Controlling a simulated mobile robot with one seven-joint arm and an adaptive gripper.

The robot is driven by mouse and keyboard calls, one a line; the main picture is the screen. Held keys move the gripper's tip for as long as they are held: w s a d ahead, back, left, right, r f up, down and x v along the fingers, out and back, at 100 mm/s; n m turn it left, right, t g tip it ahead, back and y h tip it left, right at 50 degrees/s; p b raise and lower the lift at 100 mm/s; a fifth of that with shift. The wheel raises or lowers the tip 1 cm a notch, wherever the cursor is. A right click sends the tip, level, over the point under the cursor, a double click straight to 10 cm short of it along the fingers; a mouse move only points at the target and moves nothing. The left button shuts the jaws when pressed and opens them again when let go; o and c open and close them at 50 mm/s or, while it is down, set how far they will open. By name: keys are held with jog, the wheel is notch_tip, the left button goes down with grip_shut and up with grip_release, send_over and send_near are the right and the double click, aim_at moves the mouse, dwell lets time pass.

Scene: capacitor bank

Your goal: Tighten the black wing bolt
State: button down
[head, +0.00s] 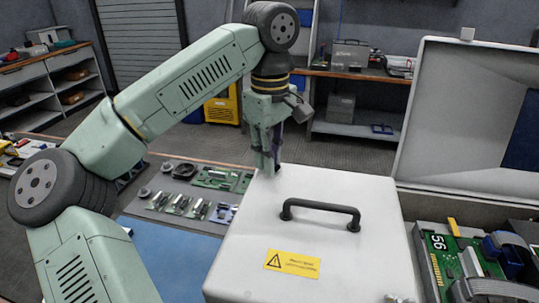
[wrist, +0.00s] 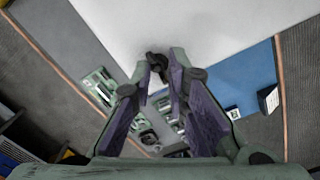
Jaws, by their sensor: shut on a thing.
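The white cover (head: 335,195) has a black handle (head: 320,210) on top and lies flat on the bench. My gripper (head: 269,168) points down at the cover's far left corner. In the wrist view, my gripper (wrist: 165,68) is shut on the black wing bolt (wrist: 157,60), which shows as a small dark shape between the fingertips at the cover's edge. In the head view the fingers mostly hide the bolt. I cannot tell how deep the bolt sits.
A yellow warning label (head: 292,263) is on the cover's front part. An open case lid (head: 455,120) stands at the right, above green circuit boards (head: 440,262). Small parts lie on a grey mat left of the cover, near a blue mat (head: 175,258).

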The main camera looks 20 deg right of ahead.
jog(key=shift+s+d, duration=0.1)
jog(key=shift+d, duration=0.05)
jog(key=c, duration=1.7)
grip_release()
jog(key=shift+d+f, duration=0.1)
jog(key=shift+d, duration=0.05)
jog(key=shift+o, duration=0.2)
notch_tip(320, 180, up, 8)
jog(key=shift+f, duration=0.2)
